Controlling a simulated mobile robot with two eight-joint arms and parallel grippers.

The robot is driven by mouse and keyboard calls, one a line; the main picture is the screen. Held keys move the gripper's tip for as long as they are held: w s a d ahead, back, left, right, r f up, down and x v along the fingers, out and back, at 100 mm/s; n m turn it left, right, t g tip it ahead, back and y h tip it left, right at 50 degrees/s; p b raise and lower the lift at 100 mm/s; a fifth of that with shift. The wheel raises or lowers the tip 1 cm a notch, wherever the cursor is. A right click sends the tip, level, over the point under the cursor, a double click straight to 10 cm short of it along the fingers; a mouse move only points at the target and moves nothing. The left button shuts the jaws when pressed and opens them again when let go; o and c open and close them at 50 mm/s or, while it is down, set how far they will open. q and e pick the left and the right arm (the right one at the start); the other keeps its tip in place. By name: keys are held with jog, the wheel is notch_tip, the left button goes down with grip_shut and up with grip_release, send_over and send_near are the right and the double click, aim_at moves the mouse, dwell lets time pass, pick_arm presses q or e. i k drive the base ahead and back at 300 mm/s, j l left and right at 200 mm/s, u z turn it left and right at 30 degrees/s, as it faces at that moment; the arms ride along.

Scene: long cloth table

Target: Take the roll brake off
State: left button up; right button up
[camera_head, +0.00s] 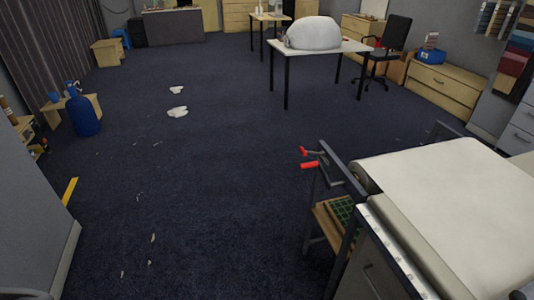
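The long cloth table (450,205) stands at the right, with pale cloth spread over its top. A roll end (362,177) shows at its left end, beside a dark metal frame. Two small levers with red grips, an upper one (303,151) and a lower one (309,164), stick out to the left from this frame. I cannot tell which of them is the roll brake, or whether it is on or off. Neither of my grippers can be made out in the head view.
A wooden shelf (325,222) with a green gridded item sits low under the table's left end. Open dark carpet (200,200) lies left of the table, with pale scraps (177,111) on it. A blue gas bottle (84,115) stands far left. A white-topped table (352,46) stands at the back.

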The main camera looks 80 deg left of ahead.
aim_at(305, 152)
jog(key=u, duration=1.75)
jog(key=k+j+u, duration=0.35)
jog(key=k+j, duration=0.05)
